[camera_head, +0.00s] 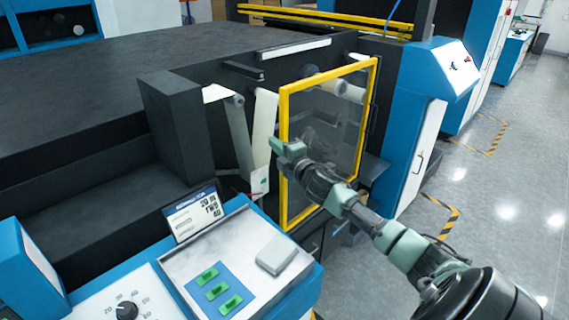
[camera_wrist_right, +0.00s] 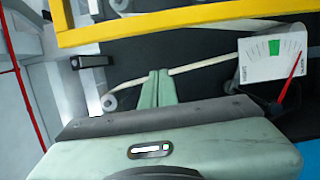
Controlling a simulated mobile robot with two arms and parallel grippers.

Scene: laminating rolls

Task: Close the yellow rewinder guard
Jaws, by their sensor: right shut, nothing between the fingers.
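The yellow rewinder guard (camera_head: 283,120) is a clear panel in a yellow frame on the front of the dark machine. It appears to stand at an angle to the machine face, with rollers showing through it; how far open it is I cannot tell. My right gripper (camera_head: 277,146) is shut and empty beside the guard's left upright, with its arm crossing in front of the panel. In the right wrist view the shut fingers (camera_wrist_right: 158,74) point toward a yellow frame bar (camera_wrist_right: 185,20) and look apart from it. My left gripper is not in view.
A white web (camera_head: 264,130) runs over rollers left of the guard. A white gauge card with a red needle (camera_wrist_right: 273,55) is close to the fingers. A control console (camera_head: 240,260) stands in front, and a blue cabinet (camera_head: 405,150) at right.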

